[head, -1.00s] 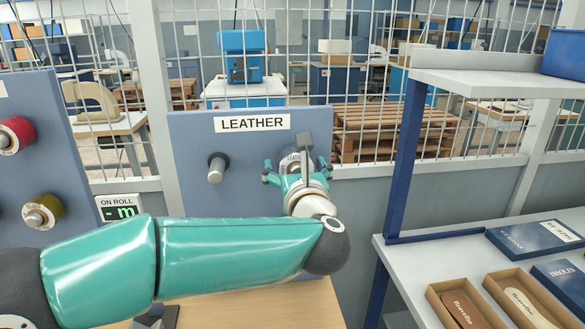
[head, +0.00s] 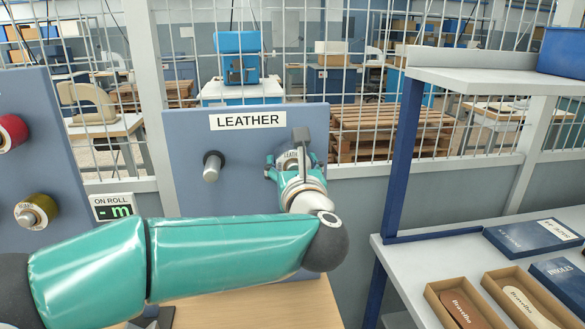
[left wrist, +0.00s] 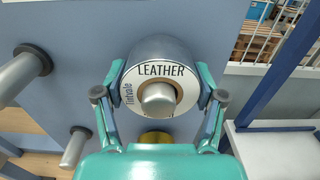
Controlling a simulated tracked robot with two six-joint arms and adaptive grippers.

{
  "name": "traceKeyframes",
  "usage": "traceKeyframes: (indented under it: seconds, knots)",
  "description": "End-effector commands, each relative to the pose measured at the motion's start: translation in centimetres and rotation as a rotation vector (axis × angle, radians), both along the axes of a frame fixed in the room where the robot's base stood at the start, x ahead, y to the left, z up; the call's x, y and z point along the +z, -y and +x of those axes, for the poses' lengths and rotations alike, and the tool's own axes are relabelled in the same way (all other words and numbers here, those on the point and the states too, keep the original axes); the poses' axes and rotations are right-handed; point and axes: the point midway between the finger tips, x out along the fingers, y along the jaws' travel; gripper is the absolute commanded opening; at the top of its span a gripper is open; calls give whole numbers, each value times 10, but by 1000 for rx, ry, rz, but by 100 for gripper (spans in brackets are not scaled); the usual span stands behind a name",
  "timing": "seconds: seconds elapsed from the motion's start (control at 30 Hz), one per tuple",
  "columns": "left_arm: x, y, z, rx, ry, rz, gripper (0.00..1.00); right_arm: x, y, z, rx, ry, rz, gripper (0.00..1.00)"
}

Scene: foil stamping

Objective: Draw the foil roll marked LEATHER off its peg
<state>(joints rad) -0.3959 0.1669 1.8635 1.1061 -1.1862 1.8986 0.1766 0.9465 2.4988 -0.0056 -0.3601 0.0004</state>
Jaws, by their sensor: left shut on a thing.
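The LEATHER foil roll (left wrist: 163,50) is dark blue-grey with a white end label reading LEATHER. It sits on its peg (left wrist: 158,97), whose round grey end pokes out through the core. In the head view the roll (head: 291,156) is mostly hidden by my left gripper (head: 294,170). In the left wrist view the gripper's (left wrist: 159,82) teal fingers press on the roll's left and right sides, shut on it. The blue-grey board (head: 190,130) behind carries a LEATHER sign (head: 248,120). My right gripper is not in view.
An empty peg (head: 212,166) stands left of the roll. A neighbouring board at left holds a red roll (head: 10,132) and an olive roll (head: 36,211). An ON ROLL display (head: 113,207) sits between the boards. A shelf with boxes (head: 459,306) stands at right.

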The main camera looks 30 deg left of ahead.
Motion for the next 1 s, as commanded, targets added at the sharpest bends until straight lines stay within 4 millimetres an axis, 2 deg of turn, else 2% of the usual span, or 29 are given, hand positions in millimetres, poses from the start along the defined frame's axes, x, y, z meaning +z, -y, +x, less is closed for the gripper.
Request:
traceKeyframes:
  seconds: [1.0]
  knots:
    - [0, 36, -47, -1, 1, 0, 28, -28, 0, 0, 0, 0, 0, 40]
